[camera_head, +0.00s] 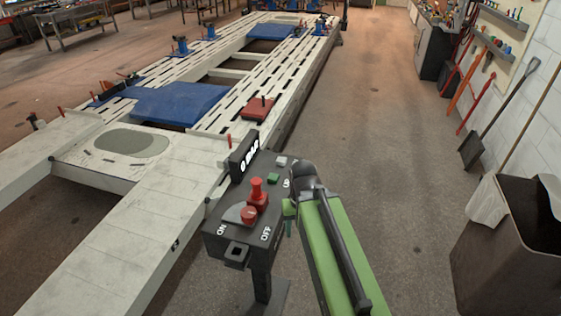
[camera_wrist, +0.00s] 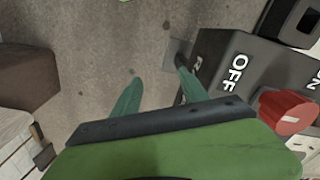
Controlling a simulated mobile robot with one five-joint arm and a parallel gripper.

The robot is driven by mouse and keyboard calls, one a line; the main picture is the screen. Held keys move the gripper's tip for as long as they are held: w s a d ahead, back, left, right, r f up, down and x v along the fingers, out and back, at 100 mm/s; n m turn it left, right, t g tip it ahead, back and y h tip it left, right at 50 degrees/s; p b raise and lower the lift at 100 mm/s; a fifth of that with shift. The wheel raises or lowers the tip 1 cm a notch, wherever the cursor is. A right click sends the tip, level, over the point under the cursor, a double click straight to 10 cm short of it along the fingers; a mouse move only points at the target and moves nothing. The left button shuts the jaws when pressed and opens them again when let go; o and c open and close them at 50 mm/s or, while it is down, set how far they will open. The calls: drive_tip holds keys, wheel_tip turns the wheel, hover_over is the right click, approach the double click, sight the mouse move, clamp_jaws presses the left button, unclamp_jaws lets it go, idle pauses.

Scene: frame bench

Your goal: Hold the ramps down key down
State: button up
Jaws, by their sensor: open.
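A dark control box (camera_head: 245,215) stands on a post at the front end of the frame bench. Its top carries a green key (camera_head: 273,179), a pale grey key (camera_head: 282,161), a red knob (camera_head: 249,214) and a red upright part (camera_head: 257,190). I cannot read which key is the ramps down key. My gripper (camera_head: 289,215) is at the right side of the box, beside its edge; I cannot tell whether it touches. In the wrist view, my gripper (camera_wrist: 158,80) is open and empty, with bare floor between its green fingers. The box's OFF label (camera_wrist: 237,74) and red knob (camera_wrist: 287,111) lie to its right.
The pale frame bench (camera_head: 100,270) with blue ramp plates (camera_head: 180,102) extends away behind the box. A dark bin (camera_head: 500,255) stands at the right by the wall, with a shovel (camera_head: 473,150) behind it. The floor (camera_head: 365,130) between bench and wall is clear.

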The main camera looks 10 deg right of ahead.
drive_tip(key=shift+r, duration=0.15)
drive_tip(key=shift+c, duration=1.2)
wheel_tip(320, 180, up, 6)
drive_tip(key=p, duration=0.6)
drive_tip(key=c, duration=0.7)
clamp_jaws()
drive_tip(key=shift+f, duration=0.3)
